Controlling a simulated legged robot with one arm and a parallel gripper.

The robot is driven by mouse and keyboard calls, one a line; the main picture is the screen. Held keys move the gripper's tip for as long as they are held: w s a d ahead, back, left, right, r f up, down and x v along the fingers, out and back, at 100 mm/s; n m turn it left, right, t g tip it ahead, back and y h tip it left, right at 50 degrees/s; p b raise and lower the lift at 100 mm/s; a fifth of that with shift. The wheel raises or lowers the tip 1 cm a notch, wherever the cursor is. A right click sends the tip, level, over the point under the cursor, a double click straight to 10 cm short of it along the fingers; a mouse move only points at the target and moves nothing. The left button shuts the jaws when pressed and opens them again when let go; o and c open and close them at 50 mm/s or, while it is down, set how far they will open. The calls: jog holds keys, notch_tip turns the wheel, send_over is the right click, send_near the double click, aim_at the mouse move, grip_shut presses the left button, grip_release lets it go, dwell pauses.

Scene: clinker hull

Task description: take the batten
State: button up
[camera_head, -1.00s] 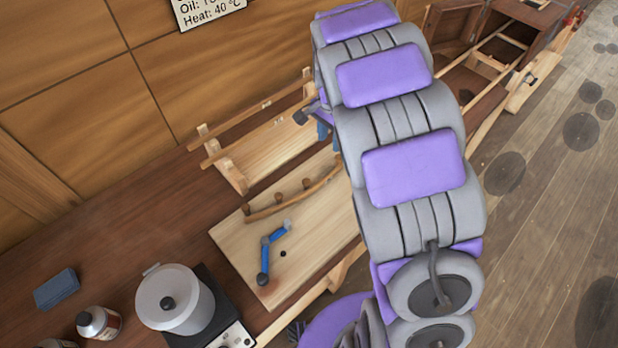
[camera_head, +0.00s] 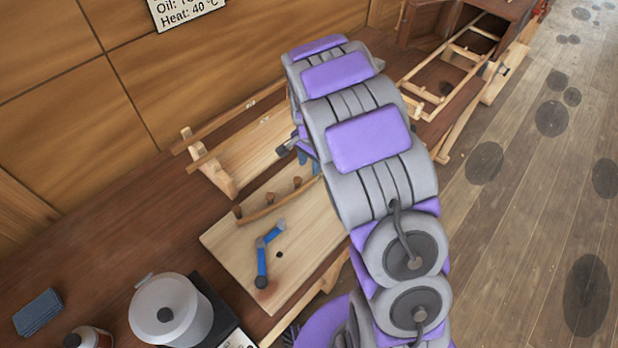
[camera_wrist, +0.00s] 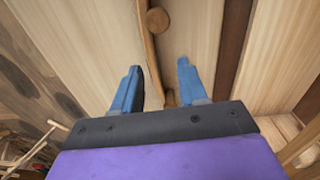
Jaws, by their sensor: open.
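A thin curved wooden batten (camera_head: 262,213) lies along several round pegs on a pale board (camera_head: 225,242) on the bench. Its right end is hidden behind my arm in the head view. In the wrist view the batten (camera_wrist: 149,60) runs lengthwise between my fingers, with a peg (camera_wrist: 157,19) beside it. My gripper (camera_wrist: 158,66) is open, a blue finger on each side of the batten, and it does not grip it. Whether the fingers reach down to its height I cannot tell. In the head view my gripper is mostly hidden behind my arm.
A wooden rack (camera_head: 221,178) with long rods stands behind the board. A blue jointed lever (camera_head: 262,262) is on the board's left part. A lidded pot (camera_head: 168,312) stands front left, a blue block (camera_head: 37,311) farther left. A wooden frame (camera_head: 440,95) is at right.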

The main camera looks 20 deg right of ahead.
aim_at(322, 176)
jog(key=d+f, duration=0.2)
jog(key=d+f+b, duration=0.1)
jog(key=d+f, duration=0.1)
jog(key=shift+d, duration=0.35)
jog(key=a, duration=0.2)
jog(key=a+f, duration=0.1)
jog(key=a, duration=0.1)
jog(key=shift+c, duration=0.7)
jog(key=d, duration=0.2)
jog(key=shift+d, duration=0.4)
jog(key=c, duration=0.5)
jog(key=shift+d, duration=0.35)
grip_shut()
jog(key=shift+a, duration=1.3)
